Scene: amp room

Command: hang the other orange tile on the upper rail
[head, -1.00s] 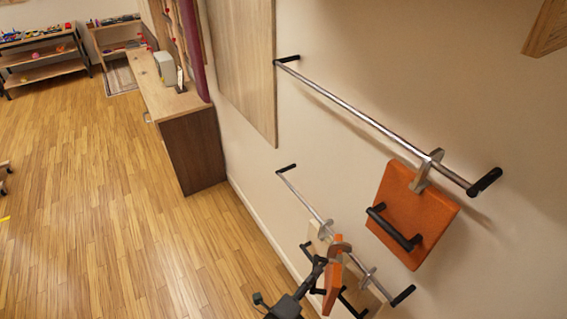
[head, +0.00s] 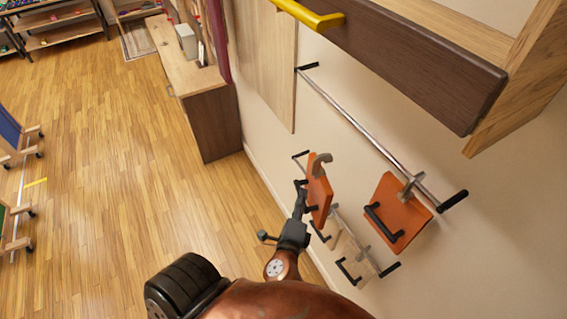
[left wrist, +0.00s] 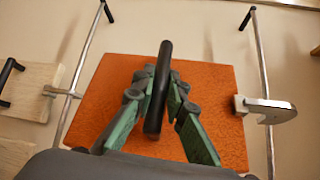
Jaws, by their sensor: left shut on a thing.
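My left gripper (head: 301,192) is shut on the black handle of an orange tile (head: 317,192). In the left wrist view its green fingers (left wrist: 156,92) close around the handle (left wrist: 158,95) and the tile (left wrist: 215,85) fills the middle. The tile's grey hook (head: 320,163) points up and looks free. In the wrist view the hook (left wrist: 268,108) overlaps the upper rail (left wrist: 262,70); contact cannot be told there. In the head view the hook appears apart from the upper rail (head: 350,119). Another orange tile (head: 396,210) hangs at that rail's near end. My right gripper is out of view.
Pale wooden tiles (head: 350,258) hang on the lower rail (head: 380,268). A wooden cabinet with a dark front (head: 430,65) and yellow handle (head: 312,15) juts out at the top right. A pale wall panel (head: 262,70) is beyond. Upper rail left of the hung tile is bare.

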